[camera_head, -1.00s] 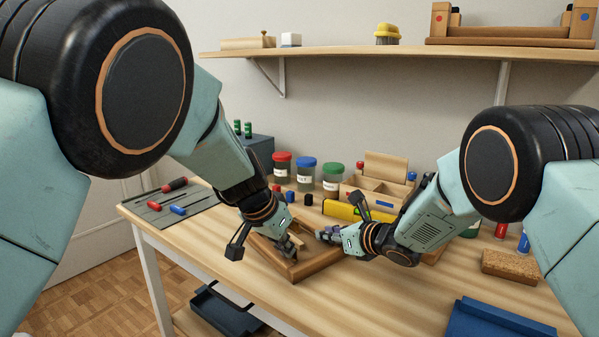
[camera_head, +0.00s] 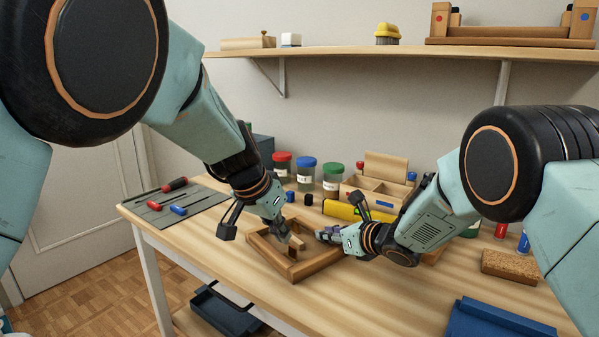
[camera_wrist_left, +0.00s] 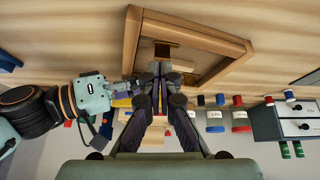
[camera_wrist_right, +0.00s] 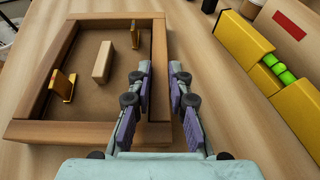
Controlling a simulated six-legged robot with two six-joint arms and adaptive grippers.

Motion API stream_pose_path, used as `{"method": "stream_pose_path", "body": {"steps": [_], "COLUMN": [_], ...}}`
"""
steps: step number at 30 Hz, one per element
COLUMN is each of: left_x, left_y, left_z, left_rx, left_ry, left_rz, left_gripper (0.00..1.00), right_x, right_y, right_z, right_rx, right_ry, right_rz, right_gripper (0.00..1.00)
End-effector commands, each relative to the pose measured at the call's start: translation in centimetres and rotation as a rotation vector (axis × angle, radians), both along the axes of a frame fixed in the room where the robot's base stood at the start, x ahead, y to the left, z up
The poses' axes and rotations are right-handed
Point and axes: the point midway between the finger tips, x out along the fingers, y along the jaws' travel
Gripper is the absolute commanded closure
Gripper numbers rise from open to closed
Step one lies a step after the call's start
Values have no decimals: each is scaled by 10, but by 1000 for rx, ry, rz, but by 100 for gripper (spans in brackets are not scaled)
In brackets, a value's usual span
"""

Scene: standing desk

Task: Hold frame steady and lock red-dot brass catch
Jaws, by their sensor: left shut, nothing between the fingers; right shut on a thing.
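The wooden frame (camera_head: 318,266) lies flat on the desk. My right gripper (camera_head: 325,234) is shut on one of its side rails; in the right wrist view its fingers (camera_wrist_right: 161,72) straddle that rail. In that view one brass catch (camera_wrist_right: 62,85) stands at the left rail and another brass piece (camera_wrist_right: 135,33) at the far rail. A pale wooden block (camera_wrist_right: 103,62) stands between them inside the frame. My left gripper (camera_head: 297,243) is shut and empty over the frame's inside; its fingertips (camera_wrist_left: 160,68) hide part of the frame.
A yellow item (camera_head: 345,211) and a wooden compartment box (camera_head: 372,183) stand behind the frame, with several lidded jars (camera_head: 306,172) to their left. A cork-coloured block (camera_head: 509,266) and blue tray (camera_head: 495,320) are at right. The desk's front middle is clear.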

Motion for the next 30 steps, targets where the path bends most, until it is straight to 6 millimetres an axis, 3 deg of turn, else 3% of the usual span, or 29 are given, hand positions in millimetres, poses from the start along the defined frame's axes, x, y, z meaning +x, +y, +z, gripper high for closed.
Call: {"method": "stream_pose_path", "body": {"steps": [1,11,17,23,30], "left_x": [0,1,9,9,9], "left_y": [-10,-9,7,8,8], "left_z": [18,21,31,21,-8], "left_rx": [27,26,25,26,22], "left_ry": [-36,-37,-38,-32,-30], "left_rz": [-23,-22,-21,-21,-19], "left_gripper": [100,100,100,100,100], "right_x": [-3,-3,-3,-3,-3], "right_y": [-1,-1,-1,-1,-1], "right_z": [-8,-8,-8,-8,-8], "right_rx": [-6,-6,-6,-6,-6], "right_ry": [16,16,16,16,16], "right_rz": [-2,-2,-2,-2,-2], "right_gripper": [100,100,100,100,100]}}
